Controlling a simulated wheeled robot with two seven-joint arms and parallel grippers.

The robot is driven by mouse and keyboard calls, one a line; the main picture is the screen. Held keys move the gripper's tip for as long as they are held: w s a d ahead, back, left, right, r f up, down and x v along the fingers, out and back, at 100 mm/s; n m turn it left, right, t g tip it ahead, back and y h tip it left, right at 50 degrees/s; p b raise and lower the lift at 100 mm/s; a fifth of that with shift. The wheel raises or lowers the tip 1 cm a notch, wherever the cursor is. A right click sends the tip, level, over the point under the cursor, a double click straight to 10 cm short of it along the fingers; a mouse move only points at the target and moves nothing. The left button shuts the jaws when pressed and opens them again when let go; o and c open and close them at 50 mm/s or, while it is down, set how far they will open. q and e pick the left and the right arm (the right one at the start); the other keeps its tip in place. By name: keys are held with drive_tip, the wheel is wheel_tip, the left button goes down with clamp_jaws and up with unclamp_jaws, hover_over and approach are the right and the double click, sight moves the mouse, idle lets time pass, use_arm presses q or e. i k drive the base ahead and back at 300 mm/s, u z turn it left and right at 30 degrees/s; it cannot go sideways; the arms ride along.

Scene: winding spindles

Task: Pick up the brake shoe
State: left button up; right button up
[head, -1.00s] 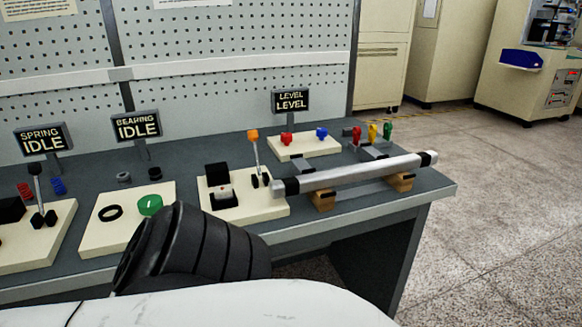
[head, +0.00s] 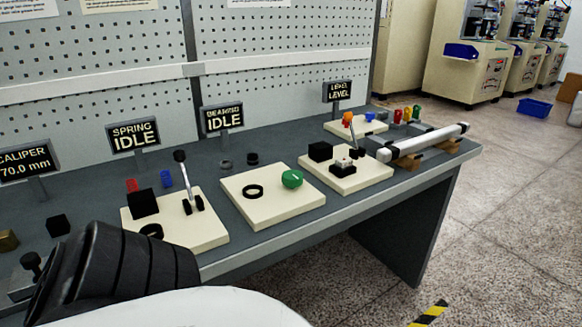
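No part is marked as the brake shoe, and I cannot tell which piece it is. Small dark blocks are candidates: a black block (head: 58,225) on the bench (head: 330,222) at the left, one (head: 143,203) on the spring board (head: 205,238), and one (head: 320,151) on the level board (head: 365,178). A brass-coloured piece (head: 8,240) is cut off by the left edge. Neither gripper is in view. A dark ribbed part of my arm covers the bench's near left area.
The bearing board (head: 275,209) carries a black ring (head: 253,191) and a green knob (head: 292,179). A silver roller (head: 425,142) rests on wooden blocks at the bench's right end. A pegboard (head: 290,60) stands behind. Open floor (head: 520,220) lies to the right.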

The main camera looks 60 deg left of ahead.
sight(344, 162)
drive_tip(key=k, duration=0.15)
drive_tip(key=u, duration=1.25)
